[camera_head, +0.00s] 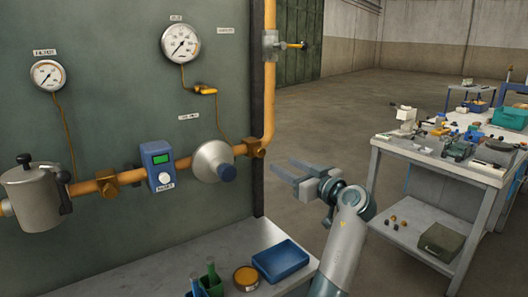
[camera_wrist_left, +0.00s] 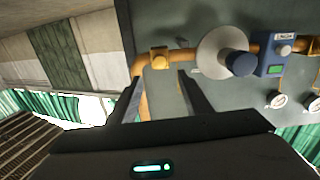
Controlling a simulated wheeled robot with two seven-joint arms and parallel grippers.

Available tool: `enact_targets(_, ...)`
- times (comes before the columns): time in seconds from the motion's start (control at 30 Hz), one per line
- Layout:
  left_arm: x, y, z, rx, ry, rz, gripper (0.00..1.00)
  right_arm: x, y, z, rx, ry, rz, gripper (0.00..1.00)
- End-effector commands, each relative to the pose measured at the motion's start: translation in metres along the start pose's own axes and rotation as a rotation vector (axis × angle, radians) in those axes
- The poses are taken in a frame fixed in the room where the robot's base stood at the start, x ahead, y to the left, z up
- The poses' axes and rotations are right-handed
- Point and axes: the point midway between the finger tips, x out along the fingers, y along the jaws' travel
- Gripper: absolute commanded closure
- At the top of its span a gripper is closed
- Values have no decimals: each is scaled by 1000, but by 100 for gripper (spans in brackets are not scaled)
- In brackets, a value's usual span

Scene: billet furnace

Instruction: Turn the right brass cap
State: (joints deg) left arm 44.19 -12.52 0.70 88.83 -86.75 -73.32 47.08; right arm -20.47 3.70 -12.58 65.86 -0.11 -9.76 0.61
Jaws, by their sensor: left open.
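The right brass cap (camera_head: 254,148) is on the orange pipe, just below the pipe's upward bend at the panel's right edge. It also shows in the left wrist view (camera_wrist_left: 159,58), where the picture is turned over, beyond and between the fingertips. The left brass cap (camera_head: 107,183) sits farther left on the same pipe. My left gripper (camera_head: 282,167) is open and empty, to the right of the right brass cap and apart from it. Its two fingers point left; they also show in the wrist view (camera_wrist_left: 159,76). My right gripper is out of view.
A grey cone with a blue knob (camera_head: 213,162) and a blue box (camera_head: 159,164) sit on the pipe left of the right cap. Below, a bench holds a blue tray (camera_head: 281,260) and a round tin (camera_head: 246,278). A cluttered workbench (camera_head: 435,158) stands right.

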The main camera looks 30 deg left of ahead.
Motion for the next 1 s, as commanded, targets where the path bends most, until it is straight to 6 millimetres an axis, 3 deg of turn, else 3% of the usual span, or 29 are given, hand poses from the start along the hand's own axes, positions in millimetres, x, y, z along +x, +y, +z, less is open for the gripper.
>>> enact_targets(0.17, 34, -1, -3, 3, 1, -3, 55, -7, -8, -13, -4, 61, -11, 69)
enact_targets(0.5, 90, -1, -3, 2, 1, -2, 55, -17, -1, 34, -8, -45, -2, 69)
enact_targets(0.73, 110, 0, -1, 2, 1, -1, 55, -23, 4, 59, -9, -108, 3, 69)
enact_targets(1.0, 116, 0, 0, 0, 0, 0, 55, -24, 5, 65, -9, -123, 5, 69)
